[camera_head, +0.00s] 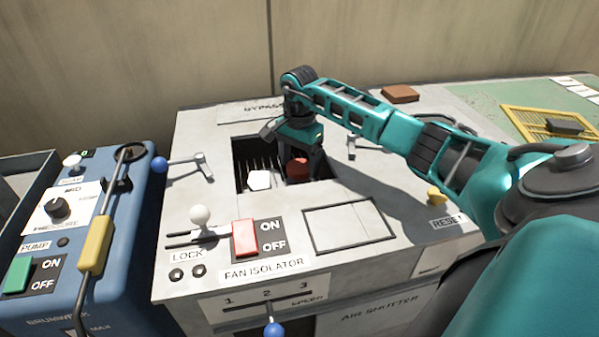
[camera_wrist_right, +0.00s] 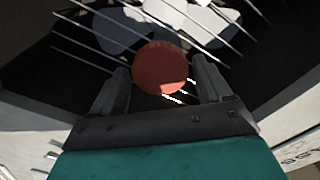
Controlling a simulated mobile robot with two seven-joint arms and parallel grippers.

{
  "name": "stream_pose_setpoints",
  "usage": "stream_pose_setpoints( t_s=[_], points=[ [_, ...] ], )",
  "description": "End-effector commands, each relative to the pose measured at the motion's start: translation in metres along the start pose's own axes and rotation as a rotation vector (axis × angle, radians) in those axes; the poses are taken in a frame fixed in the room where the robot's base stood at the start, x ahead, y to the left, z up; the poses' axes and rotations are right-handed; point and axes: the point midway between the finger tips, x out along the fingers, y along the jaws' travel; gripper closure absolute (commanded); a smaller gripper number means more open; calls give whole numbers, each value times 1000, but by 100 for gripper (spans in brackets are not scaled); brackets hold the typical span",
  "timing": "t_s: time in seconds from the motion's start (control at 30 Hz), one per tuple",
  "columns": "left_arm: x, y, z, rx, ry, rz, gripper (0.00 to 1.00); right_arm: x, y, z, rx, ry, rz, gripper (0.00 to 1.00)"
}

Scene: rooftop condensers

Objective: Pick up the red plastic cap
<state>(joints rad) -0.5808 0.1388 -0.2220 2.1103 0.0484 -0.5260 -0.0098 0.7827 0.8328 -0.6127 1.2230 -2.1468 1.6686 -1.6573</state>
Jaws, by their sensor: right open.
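The red plastic cap (camera_head: 297,169) is in the dark recessed opening on top of the grey cabinet, towards the right of the opening. In the right wrist view the round red cap (camera_wrist_right: 161,68) lies between the two fingers, above thin metal rods. My right gripper (camera_head: 303,160) reaches down into the opening at the cap. Its fingers (camera_wrist_right: 163,85) are open, one on each side of the cap; I cannot tell whether either touches it. My left gripper is not in view.
A white piece (camera_head: 259,180) lies in the opening (camera_head: 240,150), left of the cap, near metal fins. The opening's walls surround the gripper. A white-knobbed lever (camera_head: 200,216) and a red switch (camera_head: 245,238) stand in front. A blue pump unit (camera_head: 110,240) is on the left.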

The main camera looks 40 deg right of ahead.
Motion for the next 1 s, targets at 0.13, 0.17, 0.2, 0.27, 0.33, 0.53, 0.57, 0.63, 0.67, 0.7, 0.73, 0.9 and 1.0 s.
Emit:
stream_pose_setpoints(
  t_s=[0.13, 0.17, 0.2, 0.27, 0.33, 0.53, 0.57, 0.63, 0.67, 0.7, 0.73, 0.9, 1.0],
  points=[
    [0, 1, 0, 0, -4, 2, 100, 2, 0, 0, 0, 0, -2, 22],
    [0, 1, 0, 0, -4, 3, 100, 1, 0, 0, 0, 0, -2, 22],
    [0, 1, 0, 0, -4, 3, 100, 1, 0, 0, 0, 0, -2, 22],
    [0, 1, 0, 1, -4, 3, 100, 1, 0, 0, 0, 0, -2, 27],
    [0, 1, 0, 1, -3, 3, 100, 1, 0, 0, 0, 1, -2, 34],
    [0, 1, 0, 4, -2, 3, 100, 1, 0, 0, 0, 1, -1, 53],
    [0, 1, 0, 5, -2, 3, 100, 1, 0, 0, 0, 1, -1, 56],
    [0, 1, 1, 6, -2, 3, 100, 1, 0, 0, 0, 1, -1, 62],
    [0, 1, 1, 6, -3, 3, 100, 1, 0, 0, 0, 1, -1, 64],
    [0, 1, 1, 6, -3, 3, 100, 1, 0, 0, 0, 1, -2, 64],
    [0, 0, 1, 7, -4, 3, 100, 1, 0, 0, 0, 1, -2, 64],
    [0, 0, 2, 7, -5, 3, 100, 0, 0, 0, 0, 1, -2, 64],
    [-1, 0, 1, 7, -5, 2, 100, -4, 0, -1, 0, 2, -2, 64]
  ],
)
